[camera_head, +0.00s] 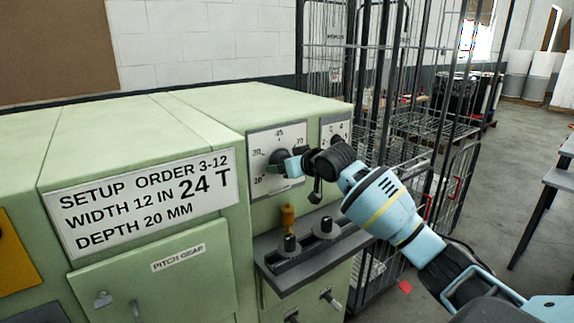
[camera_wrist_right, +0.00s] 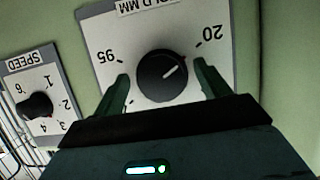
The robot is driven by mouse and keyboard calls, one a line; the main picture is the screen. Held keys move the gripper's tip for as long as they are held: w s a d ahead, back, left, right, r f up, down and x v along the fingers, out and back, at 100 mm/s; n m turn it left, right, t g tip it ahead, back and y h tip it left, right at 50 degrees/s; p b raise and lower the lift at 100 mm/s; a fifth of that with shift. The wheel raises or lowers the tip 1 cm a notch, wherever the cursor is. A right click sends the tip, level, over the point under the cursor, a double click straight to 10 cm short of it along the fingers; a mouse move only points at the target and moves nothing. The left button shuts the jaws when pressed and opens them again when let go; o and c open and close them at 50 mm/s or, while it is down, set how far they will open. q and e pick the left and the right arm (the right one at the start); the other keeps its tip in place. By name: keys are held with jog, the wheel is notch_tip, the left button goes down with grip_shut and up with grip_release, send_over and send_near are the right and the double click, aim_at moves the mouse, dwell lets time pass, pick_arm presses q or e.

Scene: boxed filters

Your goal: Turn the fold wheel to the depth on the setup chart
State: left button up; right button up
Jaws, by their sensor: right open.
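The setup chart (camera_head: 145,203) on the green machine reads width 12 in, depth 20 mm. The fold wheel is a round black knob (camera_wrist_right: 160,80) on a white dial plate (camera_wrist_right: 108,40) marked in mm. In the right wrist view the plate appears upside down, with 95 at left and 20 at right. The knob's white line points up-right, roughly toward 20. My right gripper (camera_head: 293,164) is at the dial, partly covering it in the head view. Its open fingers (camera_wrist_right: 165,84) stand on either side of the knob, with gaps visible. My left gripper is out of view.
A speed dial (camera_wrist_right: 36,104) sits beside the fold dial. Below is a grey ledge (camera_head: 285,279) with black knobs and an amber post (camera_head: 288,218). A wire cage trolley (camera_head: 400,120) stands close behind my right arm.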

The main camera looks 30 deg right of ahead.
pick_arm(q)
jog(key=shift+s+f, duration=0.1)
pick_arm(e)
jog(key=v, duration=0.7)
jog(key=shift+s, duration=0.25)
jog(key=shift+r, duration=0.1)
